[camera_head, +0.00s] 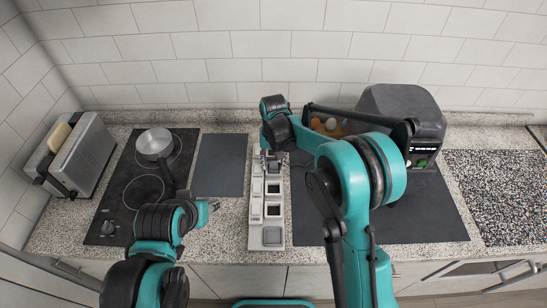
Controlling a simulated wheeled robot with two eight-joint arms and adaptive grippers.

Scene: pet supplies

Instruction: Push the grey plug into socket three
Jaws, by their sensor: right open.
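A pale power strip (253,236) lies front to back on the counter, with several square sockets in a row. Two dark-framed sockets (273,210) show in its middle, and a grey square (272,236) sits at its near end. I cannot tell whether that square is the grey plug or part of the strip. My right gripper (271,161) is open and points down over the far part of the strip, hiding what is beneath it. My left gripper (213,206) is left of the strip, apart from it, and its jaws are too small to read.
A black hob (118,205) with a metal pot (154,144) is on the left, beside a toaster (80,155) holding bread. A dark mat (220,165) lies left of the strip. A black appliance (405,100) and eggs (331,124) are behind my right arm. A speckled board (500,195) lies far right.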

